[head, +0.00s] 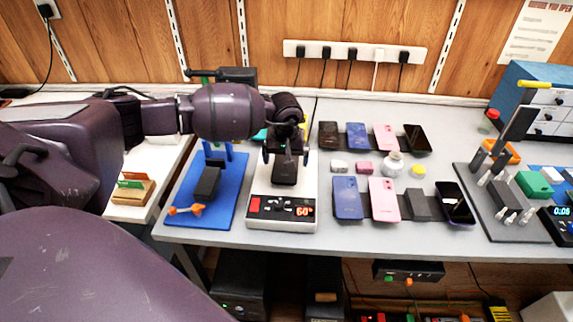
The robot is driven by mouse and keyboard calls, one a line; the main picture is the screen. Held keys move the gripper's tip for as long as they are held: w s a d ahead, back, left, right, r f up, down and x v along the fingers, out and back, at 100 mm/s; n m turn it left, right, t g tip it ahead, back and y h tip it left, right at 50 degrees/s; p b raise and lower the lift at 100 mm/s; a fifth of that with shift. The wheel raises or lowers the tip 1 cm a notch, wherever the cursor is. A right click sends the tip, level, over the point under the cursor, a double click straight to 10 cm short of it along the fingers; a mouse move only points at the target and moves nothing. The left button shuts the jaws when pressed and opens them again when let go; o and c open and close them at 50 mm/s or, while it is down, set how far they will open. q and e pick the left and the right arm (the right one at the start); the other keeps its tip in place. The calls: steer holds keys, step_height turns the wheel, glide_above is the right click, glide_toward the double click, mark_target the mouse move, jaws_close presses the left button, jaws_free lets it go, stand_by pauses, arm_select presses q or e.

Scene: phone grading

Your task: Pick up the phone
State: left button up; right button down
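A dark phone (285,173) is on the white machine (281,222) with a red button and a lit red readout. My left gripper (285,158) is directly above it, fingers pointing down. The fingertips are spread to either side of the phone's upper part, with a small gap seeming to show on each side. The gripper hides the phone's far end, and I cannot tell whether the phone lies flat. My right gripper is not in view.
Several other phones lie in two rows right of the machine, including a blue one (347,198) and a pink one (384,199). A blue mat (228,207) with a dark block lies left. A dark stand board (500,215) is at right.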

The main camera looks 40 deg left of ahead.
arm_select(q)
steer(key=shift+f, duration=0.35)
steer(key=c, duration=1)
steer(key=shift+r, duration=0.2)
